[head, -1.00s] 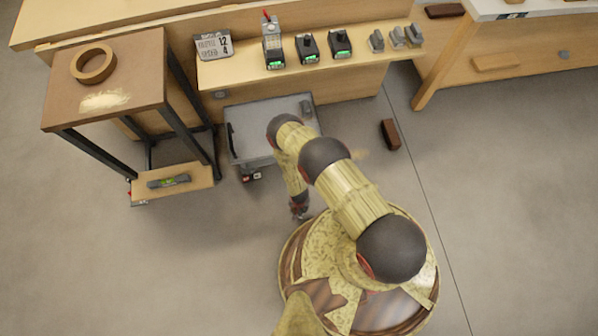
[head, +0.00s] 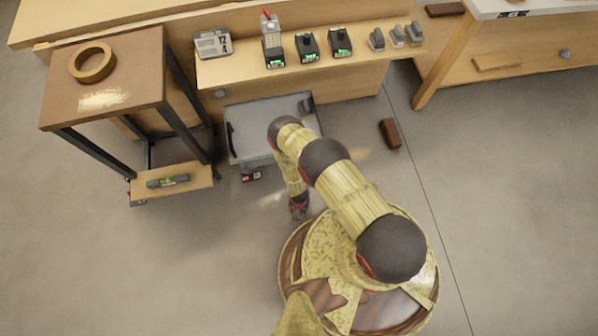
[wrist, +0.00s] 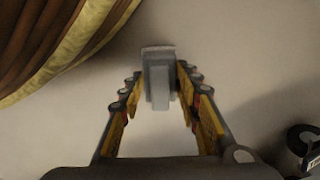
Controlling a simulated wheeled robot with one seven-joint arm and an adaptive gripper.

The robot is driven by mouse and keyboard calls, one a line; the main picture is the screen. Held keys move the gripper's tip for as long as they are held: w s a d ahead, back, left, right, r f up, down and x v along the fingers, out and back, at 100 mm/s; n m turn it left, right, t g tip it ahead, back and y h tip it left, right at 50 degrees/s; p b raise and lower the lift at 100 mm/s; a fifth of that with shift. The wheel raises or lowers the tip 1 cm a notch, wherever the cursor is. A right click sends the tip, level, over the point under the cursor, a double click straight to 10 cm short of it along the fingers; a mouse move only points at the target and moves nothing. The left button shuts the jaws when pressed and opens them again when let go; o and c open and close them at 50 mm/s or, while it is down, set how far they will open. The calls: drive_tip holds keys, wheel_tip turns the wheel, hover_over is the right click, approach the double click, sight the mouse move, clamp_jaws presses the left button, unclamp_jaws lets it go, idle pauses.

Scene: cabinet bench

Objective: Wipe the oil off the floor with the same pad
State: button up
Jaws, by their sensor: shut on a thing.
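My gripper (wrist: 160,88) is shut on a grey pad (wrist: 158,72) in the wrist view. The pad is low over the pale floor; whether it touches the floor is hard to tell. In the head view my gripper (head: 299,207) is just in front of the grey cart, and the pad is hidden there. A faint pale, shiny patch (head: 270,197) shows on the floor to the gripper's left. A faint yellowish smear (head: 362,154) lies on the floor right of the cart. I cannot tell for sure which mark is the oil.
The grey cart (head: 250,138) stands behind my gripper. A brown block (head: 390,134) lies on the floor to its right. A black-legged table (head: 135,75) with a low shelf stands left. Several devices and grey pads (head: 397,36) sit on the bench. Front-left floor is clear.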

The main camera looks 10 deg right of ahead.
drive_tip(key=shift+f, duration=0.7)
drive_tip(key=shift+d+r, duration=0.15)
drive_tip(key=shift+d, duration=1.85)
drive_tip(key=shift+a, duration=0.1)
drive_tip(key=shift+a+f, duration=0.15)
drive_tip(key=shift+a, duration=0.8)
drive_tip(key=shift+a+f, duration=0.1)
drive_tip(key=shift+a, duration=0.85)
drive_tip(key=shift+r+p, duration=3.05)
drive_tip(key=shift+r, duration=1.5)
